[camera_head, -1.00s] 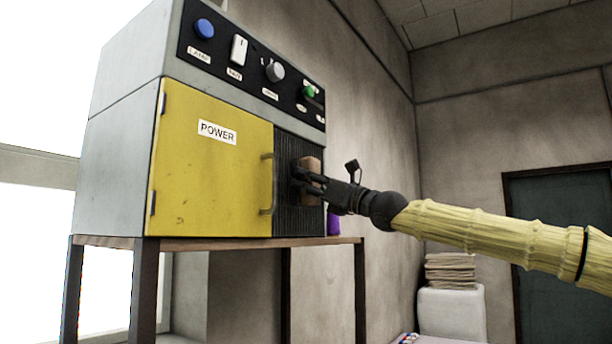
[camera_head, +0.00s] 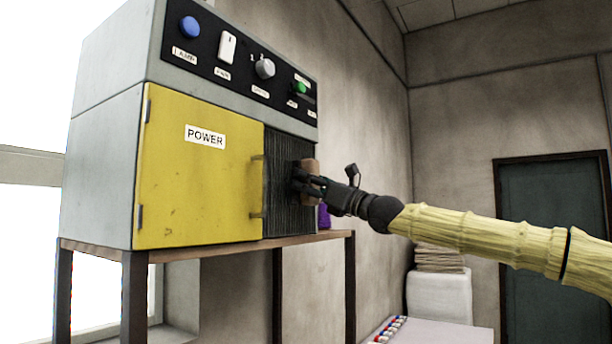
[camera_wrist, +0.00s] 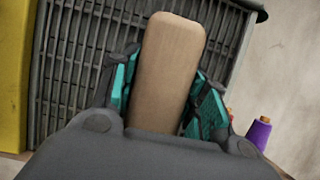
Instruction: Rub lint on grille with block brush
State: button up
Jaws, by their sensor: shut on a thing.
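The dark ribbed grille (camera_head: 284,178) is on the front of the grey cabinet, right of the yellow door. It also fills much of the wrist view (camera_wrist: 80,75). My gripper (camera_head: 303,182) is shut on the block brush (camera_head: 311,168), a tan wooden block. In the wrist view the block (camera_wrist: 166,70) stands between the two teal finger pads, in front of the grille. The brush's bristle side is hidden, so I cannot tell whether it touches the grille. I cannot make out lint on the grille.
The yellow door (camera_head: 195,175) has a handle beside the grille. A control panel (camera_head: 240,62) is above. The cabinet stands on a wooden-topped table (camera_head: 190,250). A purple spool (camera_wrist: 259,132) stands right of the grille. A folded stack (camera_head: 440,258) sits on a white container behind my arm.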

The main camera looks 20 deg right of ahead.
jog(key=shift+w+d+p, duration=0.45)
jog(key=shift+d+p, duration=0.1)
jog(key=shift+p, duration=0.05)
jog(key=w+d+p, duration=0.1)
jog(key=p, duration=0.1)
jog(key=w+d+p, duration=0.1)
jog(key=shift+d+p, duration=0.35)
jog(key=shift+s, duration=0.1)
jog(key=shift+s+d+p, duration=0.3)
jog(key=shift+s+d, duration=0.65)
jog(key=shift+s, duration=0.2)
jog(key=shift+s+d+p, duration=0.25)
jog(key=shift+s+d, duration=0.7)
jog(key=shift+s, duration=0.2)
